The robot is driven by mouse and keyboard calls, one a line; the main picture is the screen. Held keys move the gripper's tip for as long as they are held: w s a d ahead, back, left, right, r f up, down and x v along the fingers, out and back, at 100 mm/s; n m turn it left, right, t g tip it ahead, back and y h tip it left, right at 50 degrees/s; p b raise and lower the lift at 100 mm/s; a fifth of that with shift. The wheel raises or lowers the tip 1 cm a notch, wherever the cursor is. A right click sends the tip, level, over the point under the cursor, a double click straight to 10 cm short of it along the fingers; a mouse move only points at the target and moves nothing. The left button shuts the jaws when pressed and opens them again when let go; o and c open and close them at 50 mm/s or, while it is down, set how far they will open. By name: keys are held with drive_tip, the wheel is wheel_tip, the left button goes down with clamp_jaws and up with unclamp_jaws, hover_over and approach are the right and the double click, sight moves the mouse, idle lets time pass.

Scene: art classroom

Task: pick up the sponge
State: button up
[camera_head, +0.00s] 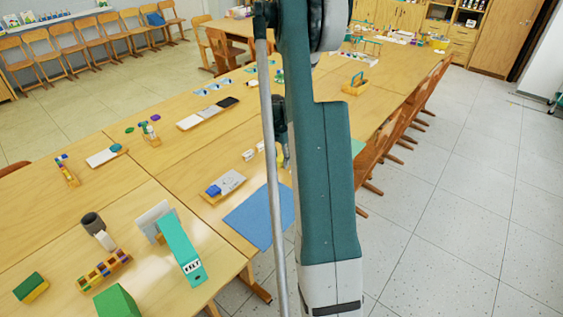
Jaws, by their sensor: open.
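A small block with a green top and a yellow lower part, which looks like the sponge (31,287), lies on the near table at the lower left. My gripper (284,158) is partly hidden behind my own arm. It is open, over the tables right of centre and far from this block. I see nothing held in it, though part of it is hidden.
Near the block are a green box (118,302), a tray of coloured pieces (104,270), a dark cup (93,224) and a teal binder (181,248). A blue mat (262,216) lies at the table edge. Chairs (389,140) line the right side, with open floor beyond.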

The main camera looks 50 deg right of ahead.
sight(281, 157)
drive_tip(key=c, duration=0.8)
drive_tip(key=shift+r, duration=0.2)
wheel_tip(281, 157, up, 10)
drive_tip(key=shift+f+p, duration=0.15)
drive_tip(key=shift+p, duration=0.95)
